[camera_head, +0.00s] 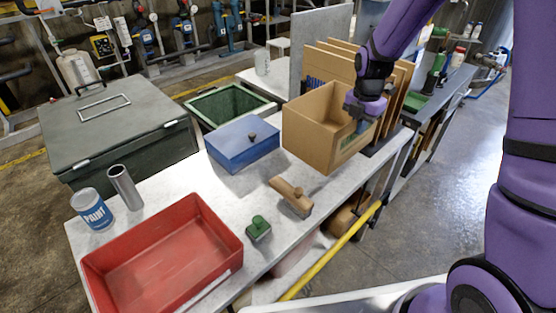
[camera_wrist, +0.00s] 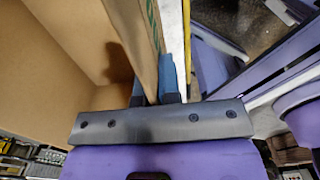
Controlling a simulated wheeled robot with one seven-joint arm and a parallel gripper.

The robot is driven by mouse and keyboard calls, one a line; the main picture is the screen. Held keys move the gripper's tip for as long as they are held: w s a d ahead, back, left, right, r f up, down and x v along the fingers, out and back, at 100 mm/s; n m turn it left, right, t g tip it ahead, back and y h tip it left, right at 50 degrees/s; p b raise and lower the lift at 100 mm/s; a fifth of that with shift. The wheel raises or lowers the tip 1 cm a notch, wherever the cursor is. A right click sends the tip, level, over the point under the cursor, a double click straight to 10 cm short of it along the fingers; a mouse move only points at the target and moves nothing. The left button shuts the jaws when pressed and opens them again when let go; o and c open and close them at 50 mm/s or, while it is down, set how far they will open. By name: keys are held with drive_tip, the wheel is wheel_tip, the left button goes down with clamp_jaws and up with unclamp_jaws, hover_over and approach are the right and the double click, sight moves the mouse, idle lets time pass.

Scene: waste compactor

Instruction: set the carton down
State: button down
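The open-topped brown cardboard carton (camera_head: 308,128) is over the right part of the grey table, roughly upright. Whether its bottom touches the table or hangs just above it, I cannot tell. My gripper (camera_head: 362,124) comes down from above at the carton's right side. In the wrist view, the blue fingers of my gripper (camera_wrist: 154,85) sit on both sides of one carton wall (camera_wrist: 146,35), closed on it. The carton's inside (camera_wrist: 70,50) shows at the left of that view, and the part I see is empty.
A blue box (camera_head: 240,148) stands left of the carton, and a wooden-handled brush (camera_head: 290,194) lies in front. Upright cardboard sheets (camera_head: 398,100) stand behind. A red tray (camera_head: 165,262), paint can (camera_head: 91,210) and metal cup (camera_head: 124,186) occupy the table's left end.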

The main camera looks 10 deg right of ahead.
sight(352, 154)
drive_tip(key=shift+f, duration=5)
drive_tip(key=c, duration=1.3)
unclamp_jaws()
drive_tip(key=shift+f, duration=0.1)
drive_tip(key=shift+c, duration=0.2)
